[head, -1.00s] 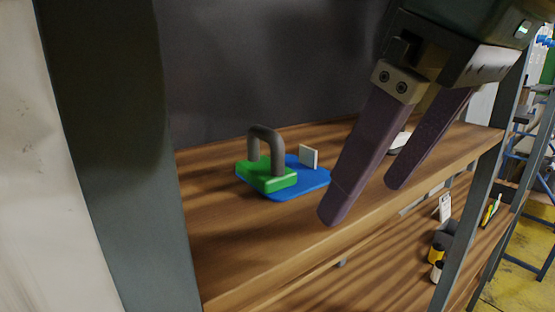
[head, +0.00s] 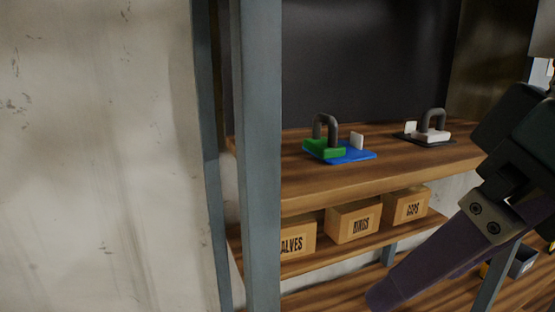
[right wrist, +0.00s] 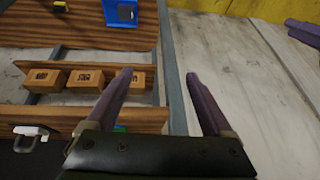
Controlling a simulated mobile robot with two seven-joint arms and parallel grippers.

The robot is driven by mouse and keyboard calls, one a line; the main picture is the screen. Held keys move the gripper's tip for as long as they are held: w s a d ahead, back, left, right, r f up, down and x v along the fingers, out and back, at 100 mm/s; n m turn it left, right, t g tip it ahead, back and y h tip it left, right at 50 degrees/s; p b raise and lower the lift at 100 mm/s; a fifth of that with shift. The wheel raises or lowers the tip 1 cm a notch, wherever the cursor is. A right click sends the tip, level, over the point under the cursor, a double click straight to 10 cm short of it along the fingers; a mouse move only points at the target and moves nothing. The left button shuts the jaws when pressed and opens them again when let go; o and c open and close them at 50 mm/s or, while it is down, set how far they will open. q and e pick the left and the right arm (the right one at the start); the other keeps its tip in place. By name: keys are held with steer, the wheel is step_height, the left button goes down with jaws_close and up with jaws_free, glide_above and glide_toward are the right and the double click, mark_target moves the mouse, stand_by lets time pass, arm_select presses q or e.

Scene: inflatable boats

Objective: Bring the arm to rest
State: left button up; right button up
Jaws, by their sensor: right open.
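My right gripper (head: 388,292) is at the lower right of the head view, in front of the shelf and apart from the objects on it. In the right wrist view its two purple fingers (right wrist: 158,73) stand apart with nothing between them. Part of what looks like my left gripper (right wrist: 304,32) shows at the upper right edge of that view; its jaw gap is unclear. A green block with a dark looped handle (head: 324,148) sits on a blue plate (head: 361,155) on the upper shelf. It is clear of my right gripper.
A white block with a dark handle (head: 433,135) stands further right on the upper shelf (head: 400,165). Several labelled boxes (head: 353,222) line the shelf below. A grey-blue upright post (head: 258,160) stands at the shelf's left end, with a bare wall (head: 95,150) beyond.

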steer(key=s+d+f+m+h, duration=0.1)
steer(key=s+d+f, duration=0.2)
steer(key=s+f, duration=0.3)
steer(key=s+d+f+m+h, duration=0.1)
steer(key=s+d+f, duration=0.2)
steer(key=s+f, duration=0.3)
step_height(320, 180, down, 2)
steer(key=shift+d+f+m, duration=0.15)
steer(key=shift+d+m, duration=0.15)
steer(key=shift+s, duration=0.1)
